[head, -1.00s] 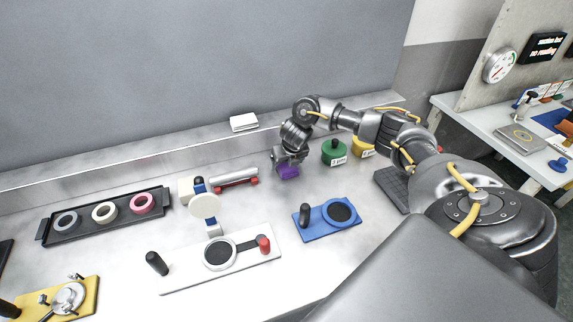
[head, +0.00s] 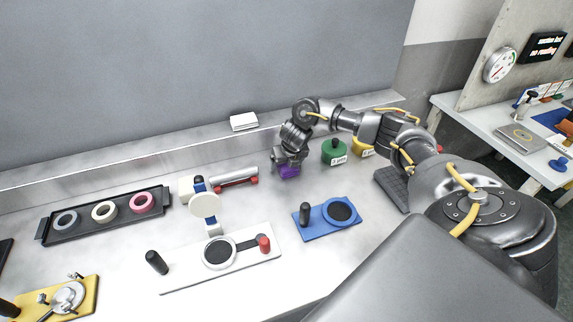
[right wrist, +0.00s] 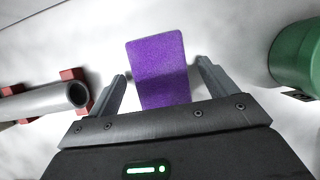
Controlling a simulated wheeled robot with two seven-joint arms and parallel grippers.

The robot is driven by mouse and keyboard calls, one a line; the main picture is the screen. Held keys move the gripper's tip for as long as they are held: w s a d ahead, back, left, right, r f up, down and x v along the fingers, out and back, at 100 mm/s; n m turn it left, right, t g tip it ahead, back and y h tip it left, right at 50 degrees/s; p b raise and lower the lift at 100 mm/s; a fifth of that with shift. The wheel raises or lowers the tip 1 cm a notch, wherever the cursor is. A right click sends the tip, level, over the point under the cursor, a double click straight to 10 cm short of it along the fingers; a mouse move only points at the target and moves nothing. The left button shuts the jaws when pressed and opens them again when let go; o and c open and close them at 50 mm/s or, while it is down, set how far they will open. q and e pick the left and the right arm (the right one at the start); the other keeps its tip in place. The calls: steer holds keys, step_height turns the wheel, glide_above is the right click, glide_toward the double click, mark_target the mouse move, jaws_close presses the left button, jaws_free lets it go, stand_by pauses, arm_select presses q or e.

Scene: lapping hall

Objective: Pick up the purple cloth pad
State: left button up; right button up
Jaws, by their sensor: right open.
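The purple cloth pad (head: 289,173) lies on the bench, partly hidden by my right gripper in the head view. In the right wrist view the purple pad (right wrist: 159,70) is a flat, roughly rectangular piece. My right gripper (head: 287,166) is directly over the pad, pointing down. In the right wrist view the open fingers of my right gripper (right wrist: 163,80) stand on either side of the pad's near part, with a gap on each side. My left gripper is not in view.
A grey cylinder on red rests (right wrist: 50,102) lies left of the pad. A green container (right wrist: 297,55) stands to the right. A blue plate with a ring (head: 327,219) lies nearer on the bench. Bare bench surrounds the pad closely.

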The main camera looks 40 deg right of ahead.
mark_target(286, 165)
steer(key=shift+c, duration=0.4)
steer(key=c, duration=1)
steer(key=shift+r, duration=0.4)
steer(key=r, duration=0.2)
steer(key=a+r, duration=0.1)
steer(key=r, duration=0.1)
steer(key=shift+s, duration=0.2)
steer(key=s+a+r+p, duration=0.6)
steer(key=s+a+r, duration=0.2)
steer(key=a, duration=0.2)
steer(key=shift+a+r, duration=0.15)
steer(key=shift+r, duration=0.2)
